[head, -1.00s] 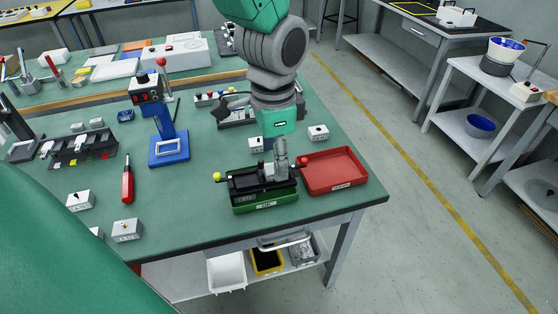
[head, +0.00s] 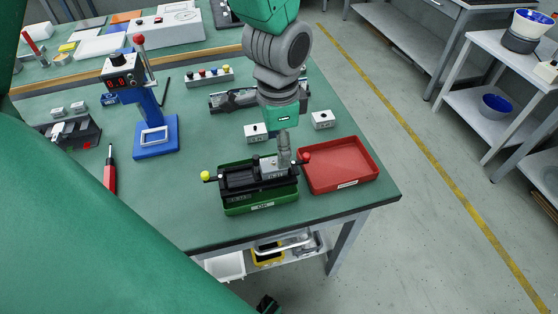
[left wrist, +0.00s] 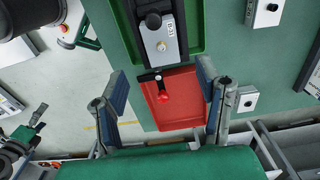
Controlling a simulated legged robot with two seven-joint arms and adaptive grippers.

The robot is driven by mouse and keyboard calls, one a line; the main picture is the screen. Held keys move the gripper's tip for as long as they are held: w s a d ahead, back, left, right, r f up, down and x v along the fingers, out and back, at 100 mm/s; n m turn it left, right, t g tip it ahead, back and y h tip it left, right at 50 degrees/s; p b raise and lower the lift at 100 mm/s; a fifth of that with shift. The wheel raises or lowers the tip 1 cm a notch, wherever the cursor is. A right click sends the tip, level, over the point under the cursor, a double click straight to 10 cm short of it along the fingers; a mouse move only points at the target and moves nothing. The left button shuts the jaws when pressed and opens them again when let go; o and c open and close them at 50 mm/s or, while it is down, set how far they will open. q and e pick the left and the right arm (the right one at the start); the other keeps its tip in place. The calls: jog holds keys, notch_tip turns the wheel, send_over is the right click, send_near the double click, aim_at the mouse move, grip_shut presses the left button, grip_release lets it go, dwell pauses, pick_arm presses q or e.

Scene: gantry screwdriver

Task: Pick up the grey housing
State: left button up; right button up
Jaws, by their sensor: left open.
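The grey housing (head: 272,169) appears to be the small grey block at the right end of a black fixture (head: 238,181). The fixture sits over a green tray (head: 262,208) marked OK. A screwdriver tip on a hanging green and grey arm (head: 278,70) stands over the block and partly hides it. The left wrist view shows the grey block (left wrist: 160,42) beyond my fingertips. My left gripper (left wrist: 162,76) is open and empty, its two fingers apart over the red tray. In the head view only a dark bit of it (head: 268,303) shows at the bottom edge.
A red tray (head: 340,164) lies right of the fixture. The fixture's red knob (left wrist: 163,97) shows between my fingers. Small switch boxes (head: 322,119), a blue stand (head: 156,137) and a red-handled tool (head: 110,175) are on the bench. Bins stand on the shelf below.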

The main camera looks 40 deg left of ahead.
aim_at(270, 162)
pick_arm(q)
jog(key=f, duration=0.1)
jog(key=a+f+b, duration=0.1)
jog(key=f, duration=0.1)
jog(key=a+f, duration=0.1)
jog(key=f, duration=0.1)
jog(key=shift+s+f, duration=0.2)
jog(key=shift+s, duration=0.1)
jog(key=shift+d+f, duration=0.2)
jog(key=shift+d, duration=0.15)
jog(key=shift+d+r, duration=0.15)
jog(key=shift+d, duration=0.5)
jog(key=shift+c, duration=0.8)
jog(key=c, duration=0.7)
jog(key=shift+a, duration=0.35)
jog(key=c, duration=0.3)
jog(key=shift+a, duration=0.5)
jog(key=shift+c, duration=0.3)
jog(key=r, duration=0.3)
jog(key=r+p, duration=0.1)
jog(key=r, duration=0.2)
jog(key=d+r+p, duration=0.1)
jog(key=r, duration=0.2)
jog(key=shift+w+a+r, duration=0.1)
jog(key=shift+a+r, duration=0.25)
jog(key=shift+r, duration=0.2)
pick_arm(e)
jog(key=shift+a+r, duration=0.7)
jog(key=shift+r, duration=0.15)
